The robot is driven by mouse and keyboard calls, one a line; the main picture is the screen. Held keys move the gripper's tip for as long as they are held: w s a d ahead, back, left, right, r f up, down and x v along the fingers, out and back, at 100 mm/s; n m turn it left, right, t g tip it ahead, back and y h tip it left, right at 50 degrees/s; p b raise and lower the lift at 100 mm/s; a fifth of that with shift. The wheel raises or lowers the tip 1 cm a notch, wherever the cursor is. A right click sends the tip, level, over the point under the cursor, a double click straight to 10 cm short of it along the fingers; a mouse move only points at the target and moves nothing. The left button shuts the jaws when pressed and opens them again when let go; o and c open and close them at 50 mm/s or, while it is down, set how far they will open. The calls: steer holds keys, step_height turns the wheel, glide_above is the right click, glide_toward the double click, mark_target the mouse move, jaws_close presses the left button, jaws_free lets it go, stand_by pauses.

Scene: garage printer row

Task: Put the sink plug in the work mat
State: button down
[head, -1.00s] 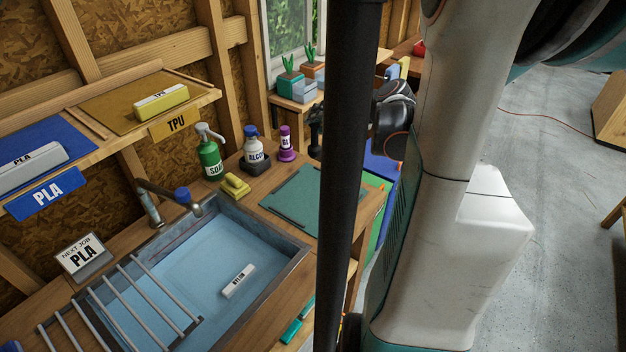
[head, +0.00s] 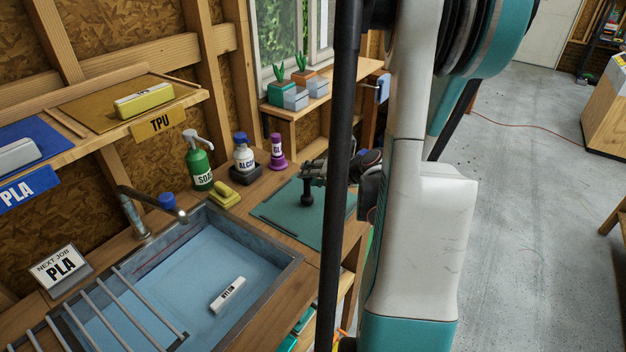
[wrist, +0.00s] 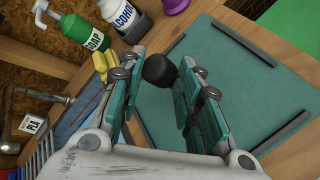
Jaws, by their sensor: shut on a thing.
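The black sink plug (head: 307,196) is held by my gripper (head: 312,176) over the far part of the teal work mat (head: 284,222) in the head view. In the wrist view, the plug's dark rounded end (wrist: 158,69) shows between the fingertips of my gripper (wrist: 160,75), with the mat (wrist: 238,78) behind it. The plug looks above the mat; whether it touches it I cannot tell. A dark pole and my arm hide part of the mat's right side in the head view.
A sink (head: 200,262) holding a nylon block (head: 228,295) lies left of the mat. A yellow sponge (head: 223,194), green soap bottle (head: 199,165), alcohol bottle (head: 243,155) and purple glue bottle (head: 277,150) stand along the back. Dark strips lie on the mat's edges.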

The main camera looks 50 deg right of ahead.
steer(key=shift+f, duration=0.3)
steer(key=c, duration=1.6)
jaws_free()
steer(key=shift+f, duration=0.15)
steer(key=o, duration=0.5)
steer(key=p+v, duration=0.3)
steer(key=v, duration=0.9)
